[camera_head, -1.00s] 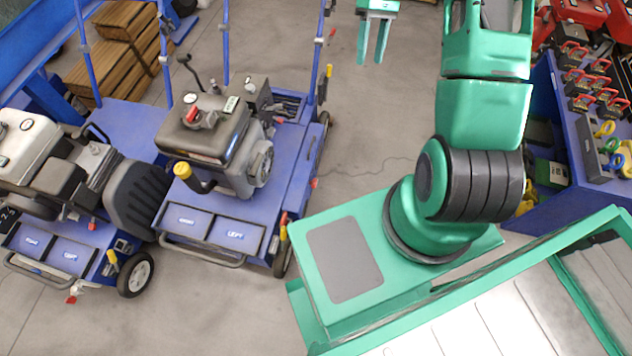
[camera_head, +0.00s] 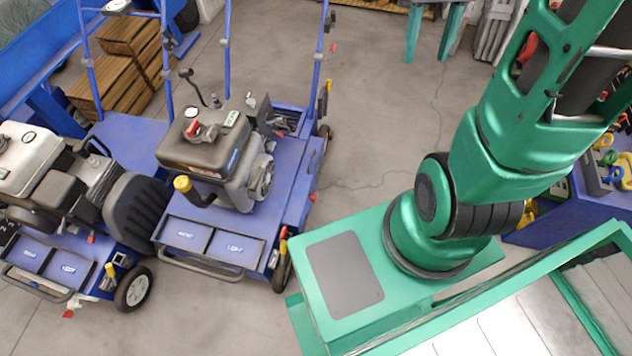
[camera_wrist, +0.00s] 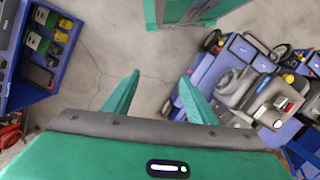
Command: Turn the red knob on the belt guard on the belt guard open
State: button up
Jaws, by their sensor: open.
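A red knob-like part (camera_head: 191,128) sits on top of the dark engine (camera_head: 205,150) of the nearer blue aerator (camera_head: 285,165). I cannot tell whether it is the belt guard's knob. A black ribbed cover (camera_head: 140,212) stands between the two machines; whether it is the belt guard is unclear. My gripper (camera_head: 427,60) is open and empty at the top of the head view, over bare floor, well right of the machines. In the wrist view my gripper (camera_wrist: 160,76) points at the floor, with an aerator (camera_wrist: 225,60) to the right, apart from the fingers.
A second aerator (camera_head: 60,255) stands at the left, close beside the first. Blue upright posts (camera_head: 228,50) rise behind the machines. A blue tool bench (camera_head: 555,222) is at the right. The concrete floor (camera_head: 370,130) between is clear.

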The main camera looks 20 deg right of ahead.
jog(key=s+a+m+t, duration=0.1)
jog(key=s, duration=0.6)
jog(key=w+a+f+n+t, duration=0.2)
jog(key=w+f+n, duration=0.5)
jog(key=w+f, duration=0.85)
jog(key=n+t+y, duration=0.2)
jog(key=n+y, duration=0.1)
jog(key=n, duration=0.5)
send_near(316, 195)
jog(key=x, duration=0.9)
jog(key=shift+w+a+f, duration=0.1)
jog(key=shift+f, duration=0.25)
